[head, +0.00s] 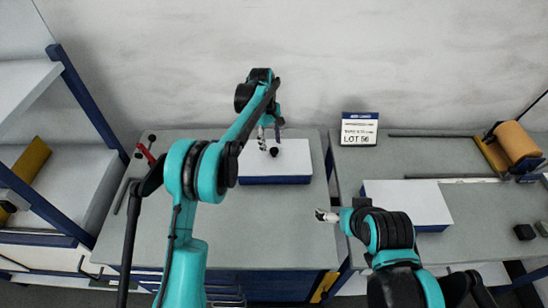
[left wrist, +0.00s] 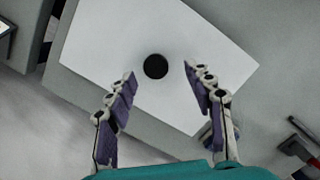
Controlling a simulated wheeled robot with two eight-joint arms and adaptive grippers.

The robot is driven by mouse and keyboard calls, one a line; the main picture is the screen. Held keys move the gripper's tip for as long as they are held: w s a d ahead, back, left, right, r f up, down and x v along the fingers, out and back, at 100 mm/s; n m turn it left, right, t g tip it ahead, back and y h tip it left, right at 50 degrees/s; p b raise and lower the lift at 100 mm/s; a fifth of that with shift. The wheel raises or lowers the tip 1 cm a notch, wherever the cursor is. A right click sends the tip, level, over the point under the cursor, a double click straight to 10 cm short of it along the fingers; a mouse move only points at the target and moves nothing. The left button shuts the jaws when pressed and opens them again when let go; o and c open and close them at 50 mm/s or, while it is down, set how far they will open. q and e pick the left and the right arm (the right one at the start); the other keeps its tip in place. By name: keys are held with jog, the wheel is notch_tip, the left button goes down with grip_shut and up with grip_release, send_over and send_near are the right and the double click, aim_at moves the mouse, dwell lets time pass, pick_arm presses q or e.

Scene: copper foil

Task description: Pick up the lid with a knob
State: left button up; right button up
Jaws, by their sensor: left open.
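The lid is a white rectangular board (head: 295,165) with a small black knob (head: 274,151), on top of a blue-sided box on the left table. In the left wrist view the white lid (left wrist: 105,50) fills the upper middle, and its round black knob (left wrist: 156,66) lies just beyond and between the fingertips. My left gripper (head: 270,138) is over the lid, open and empty, with its fingers (left wrist: 160,80) spread to either side of the knob. My right gripper (head: 327,216) is at the gap between the tables; I cannot tell its opening.
A second white-topped box (head: 408,202) sits on the right table (head: 480,240). A lot sign (head: 359,129) and an orange roll (head: 517,142) stand behind it. A red-handled tool (head: 146,153) lies at the left table's back left. The left table's front (head: 270,225) is clear.

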aim_at(274, 150)
pick_arm(q)
jog(key=f, duration=0.2)
jog(key=d+f+b, duration=0.1)
jog(key=f, duration=0.1)
jog(key=shift+s, duration=0.15)
grip_shut()
jog(key=shift+r, duration=0.1)
